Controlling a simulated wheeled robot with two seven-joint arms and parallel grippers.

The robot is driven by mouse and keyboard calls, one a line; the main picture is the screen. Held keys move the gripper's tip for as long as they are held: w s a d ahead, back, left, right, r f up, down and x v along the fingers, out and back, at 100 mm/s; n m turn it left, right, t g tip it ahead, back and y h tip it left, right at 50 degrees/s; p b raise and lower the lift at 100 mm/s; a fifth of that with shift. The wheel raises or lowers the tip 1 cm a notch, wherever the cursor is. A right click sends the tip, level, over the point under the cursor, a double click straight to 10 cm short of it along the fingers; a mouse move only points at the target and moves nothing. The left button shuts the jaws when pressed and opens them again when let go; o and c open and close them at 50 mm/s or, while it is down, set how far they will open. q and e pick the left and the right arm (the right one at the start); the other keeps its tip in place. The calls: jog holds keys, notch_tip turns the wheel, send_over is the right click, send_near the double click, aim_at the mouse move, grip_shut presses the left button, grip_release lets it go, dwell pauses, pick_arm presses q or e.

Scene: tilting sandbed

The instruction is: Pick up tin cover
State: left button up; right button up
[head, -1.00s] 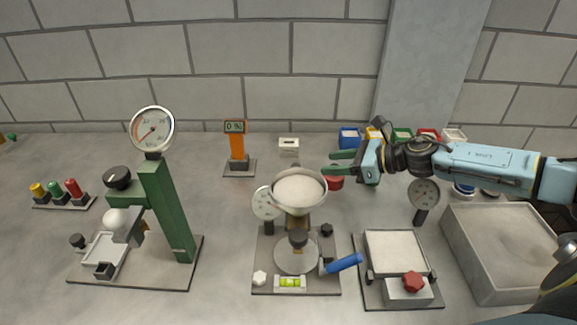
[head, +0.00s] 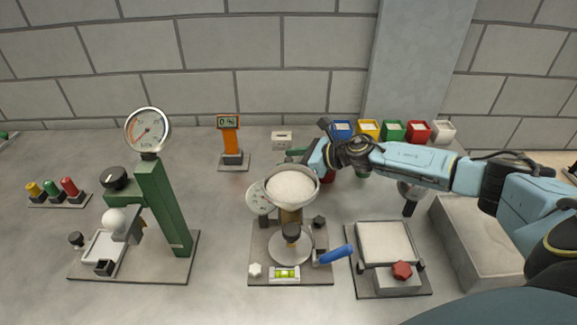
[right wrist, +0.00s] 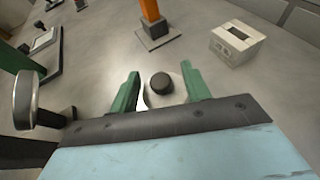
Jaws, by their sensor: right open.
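My right gripper (head: 296,155) reaches in from the right, behind the white-filled bowl (head: 291,186), which hides part of it in the head view. In the right wrist view its two green fingers (right wrist: 162,88) are apart. Between them is a small dark round knob (right wrist: 161,83) with a pale shiny edge beside it, apparently the tin cover; most of what lies under the knob is hidden by the gripper. I cannot tell whether the fingers touch it. In the head view I cannot make the knob out. My left gripper is not in view.
A white slotted box (head: 281,136) and an orange display post (head: 231,140) stand just beyond the gripper. A small dial (head: 257,197) is beside the bowl. Coloured bins (head: 393,131) line the back right. A green press (head: 166,207) stands left; bench between is clear.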

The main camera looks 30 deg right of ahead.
jog(key=shift+w+a+f, duration=0.2)
jog(key=shift+w+a, duration=0.05)
jog(key=shift+w, duration=0.05)
jog(key=shift+c, duration=0.2)
grip_shut()
